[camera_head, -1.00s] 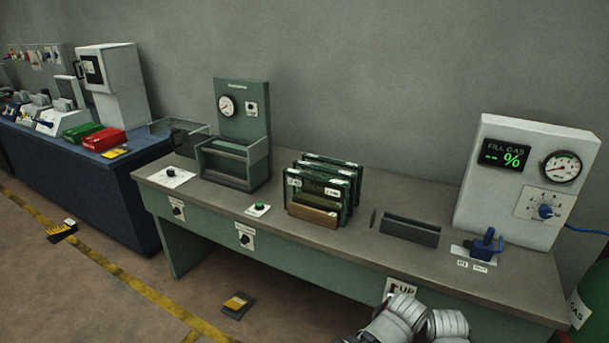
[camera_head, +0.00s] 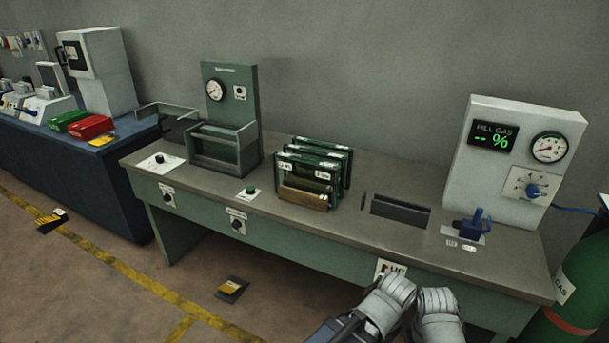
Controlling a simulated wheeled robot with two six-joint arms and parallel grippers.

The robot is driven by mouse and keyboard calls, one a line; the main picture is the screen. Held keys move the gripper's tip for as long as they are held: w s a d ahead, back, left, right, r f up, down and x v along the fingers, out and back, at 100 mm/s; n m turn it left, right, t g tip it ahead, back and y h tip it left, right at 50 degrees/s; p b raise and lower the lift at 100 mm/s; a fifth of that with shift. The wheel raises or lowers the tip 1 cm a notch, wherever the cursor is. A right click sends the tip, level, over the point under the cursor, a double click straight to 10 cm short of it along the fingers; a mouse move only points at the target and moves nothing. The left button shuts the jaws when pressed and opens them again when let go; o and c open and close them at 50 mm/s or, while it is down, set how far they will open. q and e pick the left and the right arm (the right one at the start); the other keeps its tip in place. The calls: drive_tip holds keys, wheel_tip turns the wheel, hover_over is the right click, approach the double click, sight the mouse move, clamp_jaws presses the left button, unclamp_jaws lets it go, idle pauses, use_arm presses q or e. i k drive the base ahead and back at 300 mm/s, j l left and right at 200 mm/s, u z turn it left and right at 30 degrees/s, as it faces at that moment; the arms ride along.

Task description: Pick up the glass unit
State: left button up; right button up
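Several glass units (camera_head: 308,172) with dark green frames and small white labels stand upright, one behind another, in a brown rack (camera_head: 303,197) at the middle of the grey-green bench. My two arms come in at the bottom, right of centre, below the bench's front edge. Only their pale grey links show. Both grippers are out of view, and nothing of mine touches the glass units.
A dark slotted block (camera_head: 400,210) sits right of the rack, then a blue valve (camera_head: 478,224) and the fill-gas panel (camera_head: 520,160). A green tank (camera_head: 202,150) with a gauge stands at left. A gas cylinder (camera_head: 575,275) stands at far right.

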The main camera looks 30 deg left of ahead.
sight(311, 176)
drive_tip(key=i+j, duration=0.15)
drive_tip(key=j, duration=0.2)
drive_tip(key=i+j, duration=0.35)
drive_tip(key=j, duration=0.3)
